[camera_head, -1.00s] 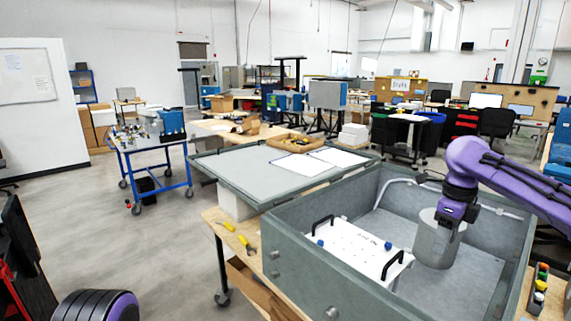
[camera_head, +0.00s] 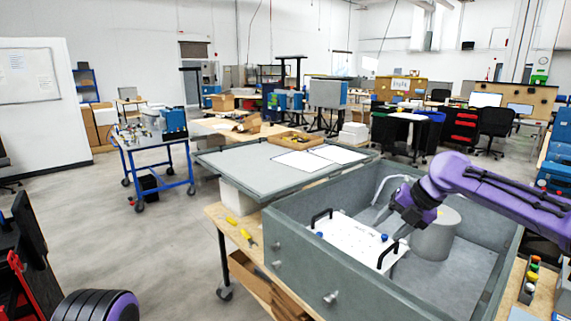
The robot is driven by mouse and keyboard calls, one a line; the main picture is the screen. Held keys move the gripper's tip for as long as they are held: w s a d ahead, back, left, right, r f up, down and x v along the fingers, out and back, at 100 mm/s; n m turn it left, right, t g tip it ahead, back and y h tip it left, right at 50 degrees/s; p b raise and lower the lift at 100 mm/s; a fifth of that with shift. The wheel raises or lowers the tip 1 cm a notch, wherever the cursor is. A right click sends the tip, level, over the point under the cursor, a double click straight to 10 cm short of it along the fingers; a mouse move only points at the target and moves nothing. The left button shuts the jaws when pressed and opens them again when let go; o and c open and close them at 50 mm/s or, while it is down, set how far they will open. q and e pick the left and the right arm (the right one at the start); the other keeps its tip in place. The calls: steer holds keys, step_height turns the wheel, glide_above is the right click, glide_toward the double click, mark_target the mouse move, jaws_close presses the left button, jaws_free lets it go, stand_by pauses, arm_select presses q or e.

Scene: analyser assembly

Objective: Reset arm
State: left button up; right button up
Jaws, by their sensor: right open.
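My right arm comes in from the right edge over the large grey open box (camera_head: 310,268). My right gripper (camera_head: 399,214) is dark, seen small and partly hidden by the purple wrist. It is open and seems to hold nothing. It is above the box, to the left of the grey cylinder (camera_head: 436,236) and near the far right corner of the white panel (camera_head: 350,240). The cylinder stands upright in the box. The panel has two black handles and blue knobs. My left gripper is not in view.
The grey lid (camera_head: 235,172) lies beside the box, with papers (camera_head: 303,160) and a wooden tray (camera_head: 291,142) by it. Yellow-handled tools (camera_head: 246,236) lie on the bench's front left. A button box (camera_head: 530,281) stands right of the box.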

steer(key=w+a+f+m+t+y+b, duration=0.1)
steer(key=a+f+m+t+y+b, duration=0.15)
steer(key=a+f+m, duration=0.95)
steer(key=s+a+f+m+t+h+b, duration=0.1)
steer(key=s+f+m, duration=0.3)
steer(key=f+m, duration=0.45)
steer(key=s+a+f+m+h+b, duration=0.1)
steer(key=s+f+m, duration=0.2)
steer(key=f+m, duration=0.55)
steer(key=s+d+f+m+h+b, duration=0.2)
steer(key=s+d+f+m, duration=0.2)
steer(key=s+f, duration=0.4)
steer(key=s+d+f+m+h+b, duration=0.1)
steer(key=s+d+f+m+h, duration=0.25)
steer(key=s+f, duration=0.45)
steer(key=s+d+f+g+h+b, duration=0.1)
steer(key=s+d+f, duration=0.2)
steer(key=s, duration=0.4)
steer(key=s+d+f+g+h+b, duration=0.1)
steer(key=s+d+f+g+b, duration=0.1)
steer(key=s, duration=0.5)
steer(key=s+d+f+m+g+h+b, duration=0.1)
steer(key=s+d+f, duration=0.2)
steer(key=s+d, duration=0.2)
steer(key=shift+s+d+f+b, duration=0.35)
steer(key=shift+s+f, duration=0.05)
steer(key=shift+s, duration=0.8)
